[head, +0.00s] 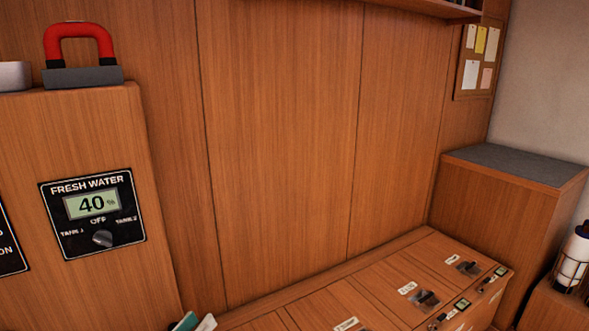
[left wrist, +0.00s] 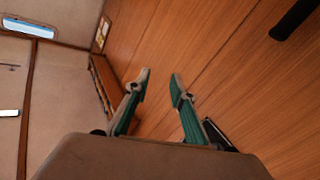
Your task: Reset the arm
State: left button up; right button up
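In the left wrist view my left gripper (left wrist: 160,84) has its two green-padded fingers apart, with nothing between them. Wood panelling shows behind the gap. In the head view only its green and pale fingertips (head: 197,323) show at the bottom edge, in front of the wooden wall and left of the low wooden counter (head: 262,324). The rest of the left arm is out of the picture. My right gripper is in neither view.
A wooden cabinet with a fresh water panel (head: 92,213) stands at left, a red-handled grey object (head: 82,75) on top. The counter holds several switches (head: 424,299). A grey-topped cabinet (head: 512,166) and a white bottle (head: 573,262) are at right. A shelf (head: 440,8) hangs above.

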pick_arm(q)
jog(key=s+a+f+m+g+y, duration=0.2)
jog(key=s+a+f+g+y, duration=0.15)
jog(key=f, duration=0.65)
jog(key=s+a+f+m+g+y, duration=0.25)
jog(key=s+a+f+g, duration=0.2)
jog(key=f, duration=0.55)
jog(key=s+a+f+m+g+y, duration=0.35)
jog(key=s+a+f+y, duration=0.2)
jog(key=s+a, duration=0.6)
jog(key=w+d+f+n+t+h+p, duration=0.1)
jog(key=d+h+p, duration=0.3)
jog(key=d, duration=0.4)
jog(key=w+d+f+n+t+h+p, duration=0.2)
jog(key=d+n+t+h+p, duration=0.1)
jog(key=d, duration=0.6)
jog(key=shift+f+t+h+p, duration=0.15)
jog(key=shift+t+h+p, duration=0.2)
jog(key=shift+t+h, duration=0.1)
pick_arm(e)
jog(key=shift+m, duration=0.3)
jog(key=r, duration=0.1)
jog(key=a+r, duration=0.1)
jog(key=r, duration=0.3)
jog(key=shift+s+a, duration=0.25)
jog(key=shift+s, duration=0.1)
